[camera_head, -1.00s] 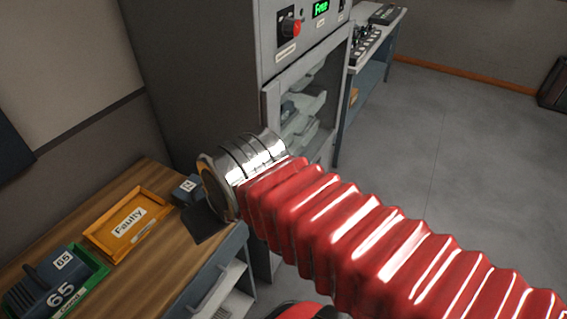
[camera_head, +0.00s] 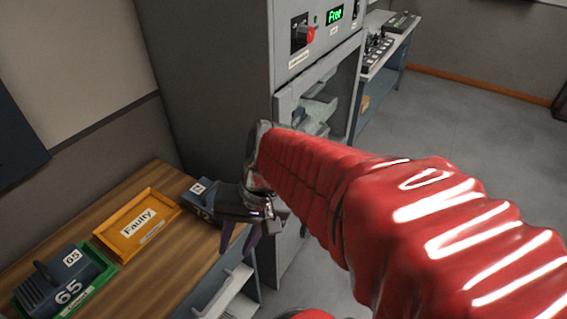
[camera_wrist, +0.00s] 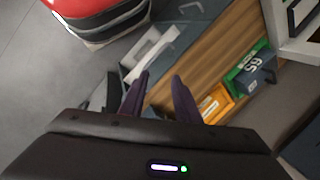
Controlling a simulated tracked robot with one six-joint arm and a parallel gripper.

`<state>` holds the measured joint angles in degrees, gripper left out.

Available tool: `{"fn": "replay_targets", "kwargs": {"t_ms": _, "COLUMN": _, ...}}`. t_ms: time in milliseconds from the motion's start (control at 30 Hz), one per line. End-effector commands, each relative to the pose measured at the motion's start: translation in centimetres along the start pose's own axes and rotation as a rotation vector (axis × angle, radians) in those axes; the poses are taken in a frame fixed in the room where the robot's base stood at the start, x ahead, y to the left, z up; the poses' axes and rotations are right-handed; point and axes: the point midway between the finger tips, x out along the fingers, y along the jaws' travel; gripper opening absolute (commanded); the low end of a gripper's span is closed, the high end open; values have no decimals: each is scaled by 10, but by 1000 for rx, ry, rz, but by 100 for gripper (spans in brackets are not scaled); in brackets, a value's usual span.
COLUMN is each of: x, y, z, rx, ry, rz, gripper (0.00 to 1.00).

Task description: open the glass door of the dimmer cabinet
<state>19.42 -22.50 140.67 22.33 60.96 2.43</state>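The grey dimmer cabinet (camera_head: 210,70) stands behind my arm, with a control panel above its glass door (camera_head: 318,104). Pale modules show through the pane. The door appears shut; its lower part and handle are hidden behind my arm. My gripper (camera_head: 238,246) hangs fingers down in front of the cabinet's lower left, by the wooden bench's edge, apart from the door. In the wrist view its two purple fingers (camera_wrist: 160,78) are spread with nothing between them.
The wooden bench (camera_head: 175,240) holds an orange "Faulty" tray (camera_head: 160,242), a dark module (camera_head: 197,190), and a blue module marked 65 (camera_head: 70,280) in a green tray (camera_head: 104,279). A red knob (camera_head: 308,35) and a green "Free" display (camera_head: 335,14) are above the door. Floor at right is clear.

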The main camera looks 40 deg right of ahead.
Motion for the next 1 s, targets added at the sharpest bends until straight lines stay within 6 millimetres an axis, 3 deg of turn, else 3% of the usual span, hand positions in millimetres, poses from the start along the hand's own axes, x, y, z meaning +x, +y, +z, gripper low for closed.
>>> {"fn": "replay_targets", "kwargs": {"t_ms": 267, "x": 20, "y": 12, "z": -20, "rx": 371, "ry": -175, "rz": -181, "gripper": 29}}
{"fn": "replay_targets", "kwargs": {"t_ms": 567, "x": 27, "y": 30, "z": -59, "rx": 757, "ry": -313, "rz": -438, "gripper": 29}}
{"fn": "replay_targets", "kwargs": {"t_ms": 767, "x": 26, "y": 54, "z": -95, "rx": 1001, "ry": -373, "rz": -642, "gripper": 29}}
{"fn": "replay_targets", "kwargs": {"t_ms": 1000, "x": 20, "y": 102, "z": -139, "rx": 1277, "ry": -411, "rz": -918, "gripper": 29}}
